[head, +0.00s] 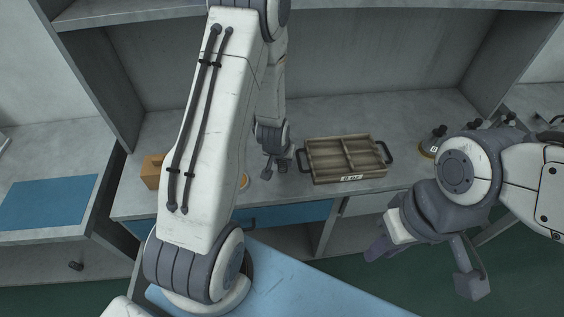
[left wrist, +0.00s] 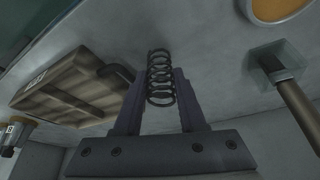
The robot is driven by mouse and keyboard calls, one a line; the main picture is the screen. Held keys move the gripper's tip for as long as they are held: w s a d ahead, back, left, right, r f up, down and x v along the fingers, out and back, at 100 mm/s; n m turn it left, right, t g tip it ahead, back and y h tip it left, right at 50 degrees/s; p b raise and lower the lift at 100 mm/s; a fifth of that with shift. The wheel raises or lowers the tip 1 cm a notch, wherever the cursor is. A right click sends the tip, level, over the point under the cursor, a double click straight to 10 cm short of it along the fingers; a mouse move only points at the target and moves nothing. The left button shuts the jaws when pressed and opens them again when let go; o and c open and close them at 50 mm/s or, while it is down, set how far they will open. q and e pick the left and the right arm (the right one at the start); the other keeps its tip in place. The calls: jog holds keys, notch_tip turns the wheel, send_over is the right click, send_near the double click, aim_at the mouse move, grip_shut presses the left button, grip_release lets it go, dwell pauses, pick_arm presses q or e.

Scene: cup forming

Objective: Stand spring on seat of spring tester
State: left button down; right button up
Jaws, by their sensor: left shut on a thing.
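A dark coil spring (left wrist: 160,78) stands out between the fingers of my left gripper (left wrist: 160,100) in the left wrist view. The gripper is shut on it, with coils showing above and between the fingertips. In the head view my left gripper (head: 273,168) is over the bench, left of the wooden tray; the spring cannot be made out there. A round orange disc (left wrist: 275,8) lies on the bench, apart from the spring, and is cut by the frame edge. I cannot tell whether it belongs to the spring tester. My right gripper (head: 425,268) is open and empty, in front of the bench.
A divided wooden tray (head: 347,157) with black handles sits on the bench. An orange-brown box (head: 152,171) stands at left.

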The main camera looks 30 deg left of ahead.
pick_arm(q)
jog(key=shift+f, duration=0.65)
jog(key=shift+f, duration=0.2)
jog(key=shift+c, duration=2.4)
grip_release()
jog(key=shift+r, duration=0.1)
